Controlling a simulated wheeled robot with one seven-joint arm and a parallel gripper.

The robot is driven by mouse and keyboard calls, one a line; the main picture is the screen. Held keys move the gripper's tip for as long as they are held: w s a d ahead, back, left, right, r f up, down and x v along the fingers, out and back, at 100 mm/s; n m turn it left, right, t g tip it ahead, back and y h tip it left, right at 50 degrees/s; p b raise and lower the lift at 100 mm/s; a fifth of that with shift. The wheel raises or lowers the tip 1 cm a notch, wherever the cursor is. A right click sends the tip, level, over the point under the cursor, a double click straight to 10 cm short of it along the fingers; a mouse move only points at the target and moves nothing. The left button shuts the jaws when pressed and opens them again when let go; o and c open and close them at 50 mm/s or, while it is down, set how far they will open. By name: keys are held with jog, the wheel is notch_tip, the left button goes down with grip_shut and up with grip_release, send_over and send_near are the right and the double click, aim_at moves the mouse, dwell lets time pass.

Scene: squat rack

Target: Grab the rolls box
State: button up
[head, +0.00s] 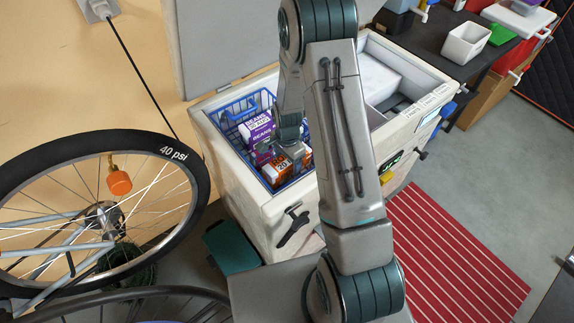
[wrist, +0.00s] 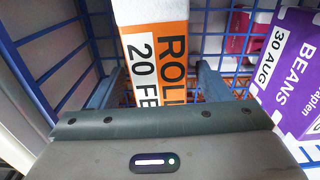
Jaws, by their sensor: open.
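The rolls box (wrist: 158,45) is orange with a white label, partly reading "ROLL" and "20 FE" in the wrist view. In the head view its orange and white top (head: 279,170) shows in the blue wire basket (head: 229,113). My gripper (wrist: 156,85) is open, with one blue-grey finger on each side of the box's near part. I cannot tell whether either finger touches it. In the head view my gripper (head: 283,158) reaches down into the basket and hides part of the box.
A purple beans box (head: 258,127) stands beside the rolls box, also in the wrist view (wrist: 294,70). A pink item (wrist: 240,30) lies behind. The basket sits inside an open white chest (head: 265,213), whose walls surround my gripper. A bicycle wheel (head: 186,208) stands at left.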

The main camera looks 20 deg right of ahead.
jog(key=c, duration=1.3)
jog(key=shift+o, duration=0.2)
